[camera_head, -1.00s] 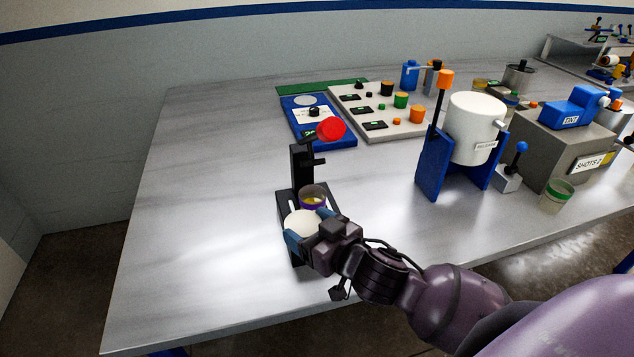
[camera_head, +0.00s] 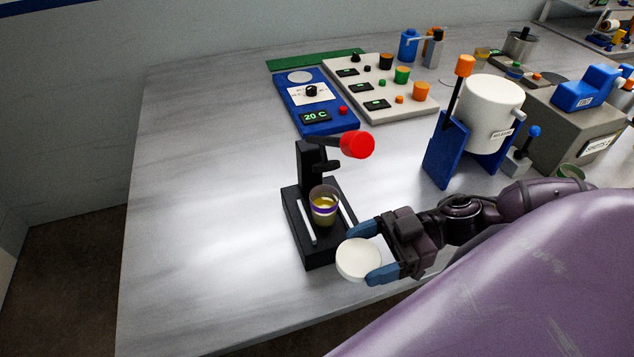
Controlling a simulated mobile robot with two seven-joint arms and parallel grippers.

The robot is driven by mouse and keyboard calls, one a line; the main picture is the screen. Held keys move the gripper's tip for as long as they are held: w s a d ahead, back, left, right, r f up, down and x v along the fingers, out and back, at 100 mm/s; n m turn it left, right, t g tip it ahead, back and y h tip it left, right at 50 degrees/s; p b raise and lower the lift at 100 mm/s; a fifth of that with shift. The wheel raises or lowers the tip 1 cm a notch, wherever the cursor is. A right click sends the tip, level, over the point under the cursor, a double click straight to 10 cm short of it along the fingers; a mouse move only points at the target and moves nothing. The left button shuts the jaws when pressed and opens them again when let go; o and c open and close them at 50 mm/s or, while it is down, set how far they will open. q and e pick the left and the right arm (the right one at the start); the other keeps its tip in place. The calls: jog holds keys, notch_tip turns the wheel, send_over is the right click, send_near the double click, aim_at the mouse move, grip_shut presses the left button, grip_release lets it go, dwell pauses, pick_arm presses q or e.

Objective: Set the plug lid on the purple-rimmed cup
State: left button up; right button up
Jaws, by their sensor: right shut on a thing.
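The purple-rimmed cup (camera_head: 323,206) stands upright on the black press stand (camera_head: 318,250), between two pale rails. It is see-through, holds yellow liquid and has no lid on it. My right gripper (camera_head: 368,257) is shut on the white round plug lid (camera_head: 356,260), a finger on either side. The lid is in front of the cup and a little to its right, apart from it, near the stand's front right corner. Its underside is hidden. My left gripper is not in view.
The stand's lever with a red knob (camera_head: 357,144) hangs above and behind the cup. A blue scale-like box (camera_head: 316,101) and a white control panel (camera_head: 379,87) lie behind. A white tank (camera_head: 489,106) stands right. The table's left side is clear.

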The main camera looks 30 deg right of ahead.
aim_at(324, 207)
jog(key=shift+s+d+r, duration=0.1)
jog(key=shift+s+d, duration=0.1)
jog(key=shift+s, duration=0.05)
jog(key=shift+w+d+n+g, duration=0.1)
jog(key=shift+w+n+g, duration=0.05)
jog(key=shift+n+g, duration=0.2)
jog(key=w+d, duration=0.4)
jog(key=w, duration=1.2)
jog(key=shift+w+f+p, duration=0.25)
jog(key=shift+w+p, duration=0.1)
jog(key=shift+w, duration=0.05)
jog(key=shift+f, duration=0.65)
jog(key=o, duration=1)
jog(key=shift+c, duration=0.2)
